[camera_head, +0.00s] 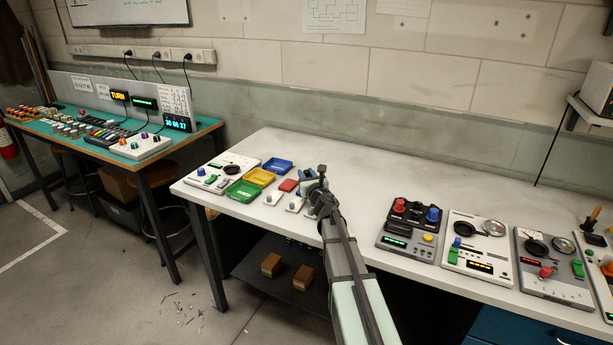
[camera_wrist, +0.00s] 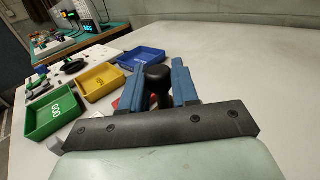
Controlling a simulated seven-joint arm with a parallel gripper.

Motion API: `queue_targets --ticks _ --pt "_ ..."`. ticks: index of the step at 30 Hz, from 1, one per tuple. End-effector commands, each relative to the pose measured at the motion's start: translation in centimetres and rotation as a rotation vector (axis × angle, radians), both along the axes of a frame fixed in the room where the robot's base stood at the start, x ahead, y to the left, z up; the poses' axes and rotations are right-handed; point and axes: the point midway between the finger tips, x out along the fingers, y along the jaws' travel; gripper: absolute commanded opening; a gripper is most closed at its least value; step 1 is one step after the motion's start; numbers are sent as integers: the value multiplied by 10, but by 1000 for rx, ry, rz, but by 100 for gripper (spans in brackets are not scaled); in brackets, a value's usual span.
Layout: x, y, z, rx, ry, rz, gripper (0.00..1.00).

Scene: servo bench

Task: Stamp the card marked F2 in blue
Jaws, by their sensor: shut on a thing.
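My gripper (camera_head: 316,186) is over the left part of the white bench. In the wrist view its blue fingers (camera_wrist: 160,82) are shut on a dark, rounded handle (camera_wrist: 157,72), which looks like a stamp's handle. The handle's lower end is hidden behind the gripper. I cannot make out a card marked F2 or any blue stamp mark.
Green (camera_head: 243,191), yellow (camera_head: 259,176) and blue (camera_head: 278,165) trays stand left of the gripper. A dial panel (camera_head: 222,172) is at the bench's left end. The bench's back middle is clear.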

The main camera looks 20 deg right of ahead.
Motion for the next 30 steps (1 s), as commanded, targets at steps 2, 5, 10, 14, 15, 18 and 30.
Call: queue_targets --ticks 2,5,10,14,15,18,30 --pt "0 0 -1 0 0 0 10" --pt "0 0 -2 0 0 0 10" --pt "0 0 -3 -1 0 1 10" --pt "0 0 -4 0 0 1 10" --pt "0 0 -5 0 0 1 10" --pt "0 0 -6 1 0 1 10" --pt "0 0 -10 0 0 1 10"
